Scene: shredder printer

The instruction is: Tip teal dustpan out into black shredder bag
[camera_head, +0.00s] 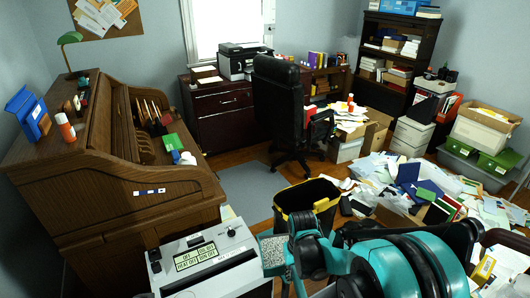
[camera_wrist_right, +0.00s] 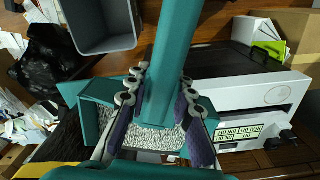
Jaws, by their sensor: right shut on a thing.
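In the right wrist view, the fingers (camera_wrist_right: 162,92) close on both sides of the teal handle (camera_wrist_right: 174,60), and shreds (camera_wrist_right: 140,132) lie in the pan. The black bag (camera_head: 306,193) with a yellow rim stands open just beyond the dustpan, partly hidden by my arm. The pan looks apart from the bag. My left gripper is out of view.
The shredder (camera_head: 215,262) with label panels stands left of the pan; it also shows in the wrist view (camera_wrist_right: 235,100). A grey bin (camera_wrist_right: 103,40) is at the top there. A roll-top desk (camera_head: 120,190) and black chair (camera_head: 280,95) stand around; papers (camera_head: 395,190) litter the right floor.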

